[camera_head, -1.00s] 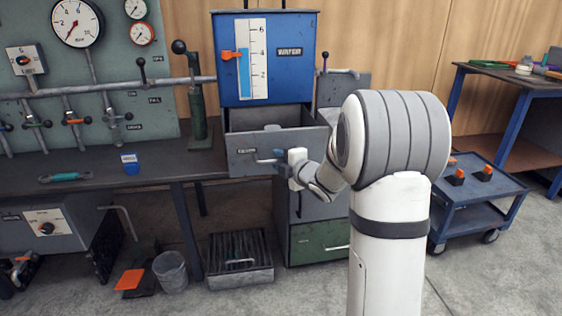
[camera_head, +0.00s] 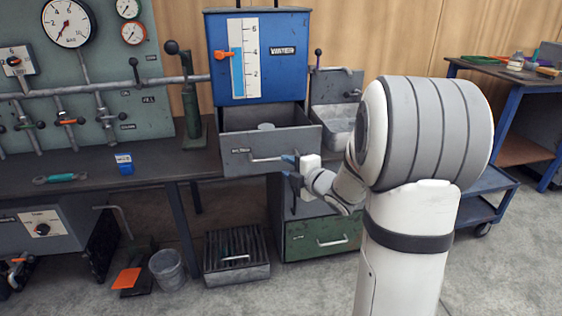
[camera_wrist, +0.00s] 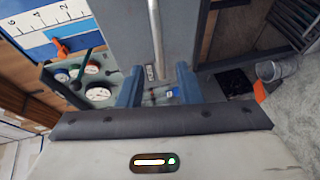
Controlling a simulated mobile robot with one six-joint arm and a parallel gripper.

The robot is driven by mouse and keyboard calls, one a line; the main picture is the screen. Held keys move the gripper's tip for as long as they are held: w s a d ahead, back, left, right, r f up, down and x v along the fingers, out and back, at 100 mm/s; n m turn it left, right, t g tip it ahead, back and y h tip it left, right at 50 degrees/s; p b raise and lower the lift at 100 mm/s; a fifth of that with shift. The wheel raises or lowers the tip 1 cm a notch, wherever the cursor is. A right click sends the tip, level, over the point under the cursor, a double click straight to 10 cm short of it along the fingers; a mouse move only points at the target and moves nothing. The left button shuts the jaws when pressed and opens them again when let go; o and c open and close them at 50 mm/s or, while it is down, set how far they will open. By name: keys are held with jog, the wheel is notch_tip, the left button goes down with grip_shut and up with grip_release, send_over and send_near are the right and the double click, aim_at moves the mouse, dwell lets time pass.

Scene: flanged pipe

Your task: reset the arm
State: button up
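My gripper (camera_head: 288,159) is at the right end of the drawer's handle (camera_head: 266,160), in front of the drawer. Its two blue fingers stand apart in the wrist view (camera_wrist: 158,82), with a clear gap between them. The metal handle bar (camera_wrist: 156,38) runs down the wrist picture toward this gap; I cannot tell whether the fingers touch it. The grey drawer (camera_head: 238,161) is pulled out under the blue cabinet (camera_head: 262,88), and a round grey object (camera_head: 266,126) shows inside it.
The workbench (camera_head: 80,172) with gauges and pipes is at left. A blue box (camera_head: 124,168) and a teal-handled tool (camera_head: 62,178) lie on it. A grated tray (camera_head: 237,272) and bucket (camera_head: 168,270) stand on the floor. A blue cart (camera_head: 484,210) is at right.

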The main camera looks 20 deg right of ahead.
jog(key=s+d+r+m+g+h+p, duration=0.1)
jog(key=s+r+m+g+h+p, duration=0.15)
jog(key=s+r+m+p, duration=0.4)
jog(key=s+r+m+g+h+p, duration=0.15)
jog(key=r+m+h+p, duration=0.25)
jog(key=r+p, duration=0.5)
jog(key=s+a+r+m+g+p, duration=0.2)
jog(key=s+r+m+g+p, duration=0.1)
jog(key=s, duration=0.4)
jog(key=s+a+r+m+g+y+p, duration=0.1)
jog(key=s+a+r+m+g+p, duration=0.1)
jog(key=s, duration=0.6)
jog(key=s+a+r+m+g+p, duration=0.3)
jog(key=s+a+r+m+p, duration=0.1)
jog(key=s+r+p, duration=0.3)
jog(key=m+p, duration=0.1)
jog(key=p, duration=0.1)
jog(key=shift+s+g+p, duration=0.3)
jog(key=shift+s+p, duration=0.05)
